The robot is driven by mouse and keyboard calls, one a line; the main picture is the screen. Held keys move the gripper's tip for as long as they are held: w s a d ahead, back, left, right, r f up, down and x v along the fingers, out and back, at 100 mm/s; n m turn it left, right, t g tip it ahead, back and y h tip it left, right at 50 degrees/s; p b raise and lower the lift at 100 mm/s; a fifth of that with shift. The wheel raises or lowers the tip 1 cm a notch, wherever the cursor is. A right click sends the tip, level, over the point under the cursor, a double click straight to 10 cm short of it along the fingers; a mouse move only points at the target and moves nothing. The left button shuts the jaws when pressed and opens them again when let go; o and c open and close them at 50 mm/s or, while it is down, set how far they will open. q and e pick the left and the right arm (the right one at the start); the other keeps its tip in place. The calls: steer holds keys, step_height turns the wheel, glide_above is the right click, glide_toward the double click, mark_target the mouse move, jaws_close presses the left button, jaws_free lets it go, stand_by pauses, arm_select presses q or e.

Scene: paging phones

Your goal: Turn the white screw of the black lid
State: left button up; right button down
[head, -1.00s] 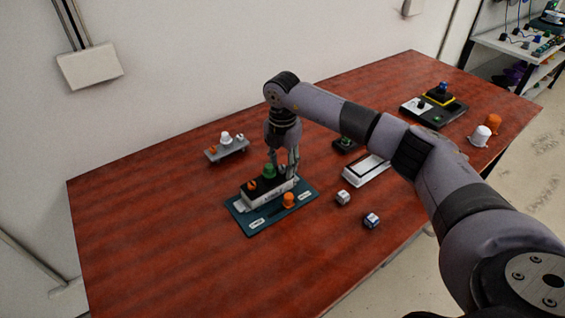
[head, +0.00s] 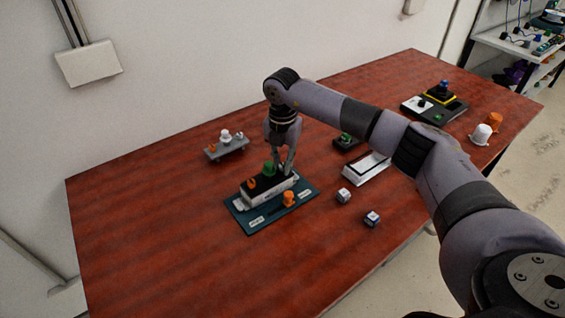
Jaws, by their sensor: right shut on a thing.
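The black lid (head: 262,187) lies on top of a white box on a teal base plate (head: 247,226) on the table. An orange screw (head: 252,183) and a green screw (head: 269,168) stand up from the lid. My right gripper (head: 284,172) points down at the lid's right end, beside the green screw. Its fingers are shut at the spot of the white screw, which they hide. My left gripper is not in view.
An orange peg (head: 288,199) stands on the plate's front right. A grey stand (head: 226,150) is behind left. The table's left side is clear.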

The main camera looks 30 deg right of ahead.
mark_target(282, 164)
steer(key=shift+n+b, duration=0.35)
steer(key=shift+n, duration=1.05)
steer(key=c, duration=1.5)
jaws_free()
steer(key=shift+r, duration=0.15)
step_height(282, 164, up, 12)
steer(key=shift+f, duration=0.15)
